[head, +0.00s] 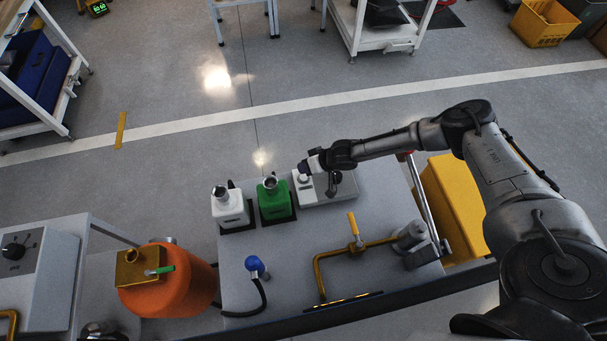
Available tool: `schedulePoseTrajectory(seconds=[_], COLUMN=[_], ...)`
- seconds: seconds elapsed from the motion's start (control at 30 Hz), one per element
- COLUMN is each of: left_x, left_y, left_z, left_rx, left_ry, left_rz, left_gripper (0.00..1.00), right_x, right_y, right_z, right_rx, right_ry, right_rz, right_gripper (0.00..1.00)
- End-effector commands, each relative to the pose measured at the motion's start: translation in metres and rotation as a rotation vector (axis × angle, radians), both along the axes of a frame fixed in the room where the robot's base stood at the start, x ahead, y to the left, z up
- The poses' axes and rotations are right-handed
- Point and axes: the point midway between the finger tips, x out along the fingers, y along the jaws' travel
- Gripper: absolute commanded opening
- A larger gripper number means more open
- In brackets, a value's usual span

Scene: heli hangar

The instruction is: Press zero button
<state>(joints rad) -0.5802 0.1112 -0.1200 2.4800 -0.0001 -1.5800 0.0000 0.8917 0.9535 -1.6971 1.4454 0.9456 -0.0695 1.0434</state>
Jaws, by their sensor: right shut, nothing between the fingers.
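A small white device (318,196), partly hidden by my arm, stands at the far edge of the grey worktop, beside a green container. No zero button can be made out at this size. My right gripper (308,166) reaches in from the right, its fingertips over the device's far left part. It is shut and empty. Whether the fingertips touch the device cannot be told from this angle. My left gripper does not show.
A green container (272,198) and a white container (230,207) stand left of the device. A yellow-handled valve pipe (354,240) and a blue knob (254,264) are nearer. An orange tank (170,285) is at left. The worktop (290,248) between is clear.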

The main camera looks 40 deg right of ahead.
Motion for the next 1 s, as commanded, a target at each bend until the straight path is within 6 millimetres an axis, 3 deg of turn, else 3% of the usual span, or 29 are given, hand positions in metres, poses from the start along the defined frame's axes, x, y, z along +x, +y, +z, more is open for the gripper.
schedulePoseTrajectory(seconds=[0.03, 0.3, 1.0], left_x=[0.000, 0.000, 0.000], left_y=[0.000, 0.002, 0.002], left_z=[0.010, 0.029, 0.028], left_rx=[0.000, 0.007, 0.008], left_ry=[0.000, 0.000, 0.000], left_rz=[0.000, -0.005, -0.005], left_gripper=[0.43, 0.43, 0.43], right_x=[0.000, 0.000, 0.000], right_y=[0.000, 0.000, 0.000], right_z=[0.010, 0.031, 0.030], right_rx=[0.000, 0.000, 0.000], right_ry=[0.000, 0.000, 0.000], right_rz=[0.000, 0.000, 0.000], right_gripper=[0.00, 0.00, 0.00])
